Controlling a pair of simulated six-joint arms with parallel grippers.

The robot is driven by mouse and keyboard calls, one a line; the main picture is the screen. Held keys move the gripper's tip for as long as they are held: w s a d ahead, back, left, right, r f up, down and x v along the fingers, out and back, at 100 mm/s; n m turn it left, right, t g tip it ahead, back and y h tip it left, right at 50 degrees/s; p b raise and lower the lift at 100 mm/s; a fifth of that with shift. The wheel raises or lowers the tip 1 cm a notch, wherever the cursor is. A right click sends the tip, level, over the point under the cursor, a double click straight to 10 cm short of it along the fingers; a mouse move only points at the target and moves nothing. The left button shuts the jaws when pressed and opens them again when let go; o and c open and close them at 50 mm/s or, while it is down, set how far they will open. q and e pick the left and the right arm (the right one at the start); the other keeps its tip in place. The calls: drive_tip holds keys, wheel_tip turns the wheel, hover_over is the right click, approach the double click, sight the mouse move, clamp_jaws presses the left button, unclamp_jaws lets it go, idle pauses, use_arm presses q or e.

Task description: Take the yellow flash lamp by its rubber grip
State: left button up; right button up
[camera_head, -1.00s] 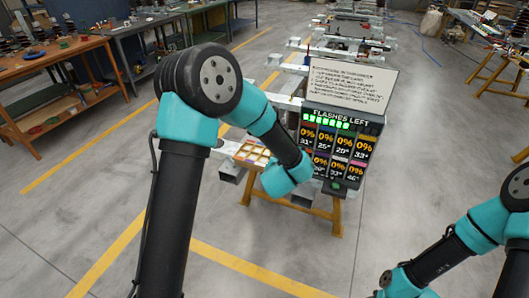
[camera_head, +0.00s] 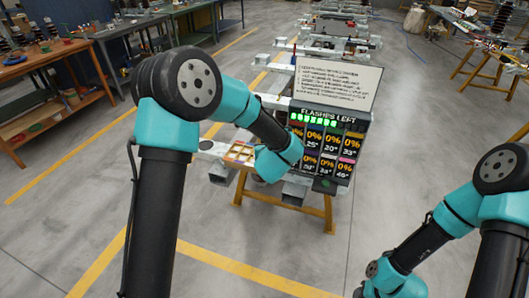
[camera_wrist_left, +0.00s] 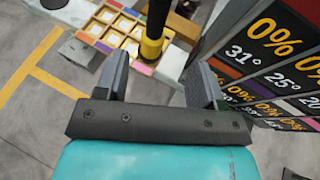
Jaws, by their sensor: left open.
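The flash lamp (camera_wrist_left: 152,44) shows at the top of the left wrist view, with a black shaft and a yellow band near its lower end. Its top is cut off by the picture edge. My left gripper (camera_wrist_left: 159,72) is open. In the head view my left wrist hides the lamp and the left gripper. My right arm shows at the right, but its gripper is not in view.
A tray with pale compartments and coloured labels (camera_wrist_left: 104,46) lies beside the lamp. A dark display panel (camera_head: 328,150) with percent and degree readings stands close to the right finger, under a white text board (camera_head: 338,84). Workbenches stand farther back.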

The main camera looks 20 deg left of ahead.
use_arm(q)
drive_tip(key=x, duration=0.8)
drive_tip(key=shift+w, duration=0.3)
drive_tip(key=shift+a+f, duration=0.1)
drive_tip(key=shift+f, duration=0.1)
drive_tip(key=shift+x, duration=2.55)
drive_tip(key=shift+a, duration=0.15)
clamp_jaws()
drive_tip(key=shift+r, duration=0.15)
